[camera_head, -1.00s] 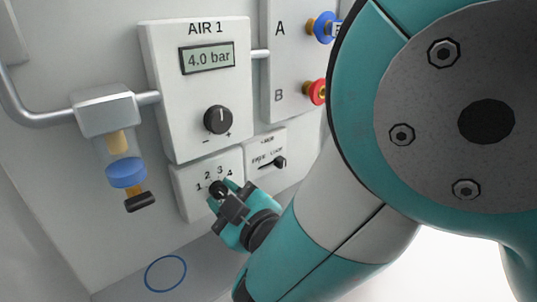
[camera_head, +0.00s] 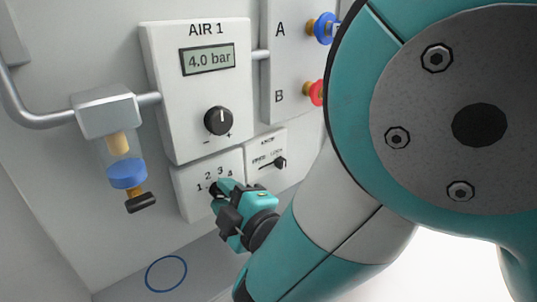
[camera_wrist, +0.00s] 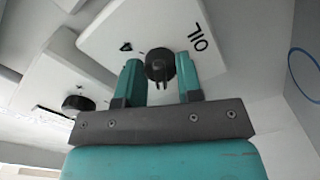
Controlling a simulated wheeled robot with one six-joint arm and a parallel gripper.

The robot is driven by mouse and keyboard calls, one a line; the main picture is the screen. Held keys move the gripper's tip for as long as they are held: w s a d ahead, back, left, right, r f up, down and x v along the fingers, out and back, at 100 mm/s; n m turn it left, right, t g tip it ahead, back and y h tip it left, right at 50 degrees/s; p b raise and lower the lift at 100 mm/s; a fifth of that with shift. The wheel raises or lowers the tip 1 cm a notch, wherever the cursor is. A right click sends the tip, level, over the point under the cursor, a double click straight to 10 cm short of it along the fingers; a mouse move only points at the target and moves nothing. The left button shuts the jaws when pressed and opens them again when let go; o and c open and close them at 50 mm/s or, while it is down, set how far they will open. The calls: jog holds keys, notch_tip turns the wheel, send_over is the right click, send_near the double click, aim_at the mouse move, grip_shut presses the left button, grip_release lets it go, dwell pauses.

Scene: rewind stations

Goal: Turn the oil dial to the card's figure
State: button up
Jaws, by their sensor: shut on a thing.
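The oil dial (camera_wrist: 159,64) is a small black round knob on a white plate (camera_wrist: 110,34) lettered OIL in the wrist view. My gripper (camera_wrist: 160,78) is shut on it, with one teal finger on each side of the knob. In the head view the plate (camera_head: 188,205) is below the AIR 1 box and has small figures along its top. There my gripper (camera_head: 217,191) covers most of the dial, and the pointer's setting cannot be read. I cannot make out a card with a figure in either view.
The AIR 1 box (camera_head: 160,90) reads 4.0 bar and has a black knob (camera_head: 218,121) close above my gripper. A small plate with a black lever (camera_head: 280,163) is just right. A filter bowl with a blue ring (camera_head: 126,173) hangs at left.

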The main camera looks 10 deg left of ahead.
jog(key=o, duration=0.9)
jog(key=shift+b+v, duration=8.75)
jog(key=shift+b, duration=2.4)
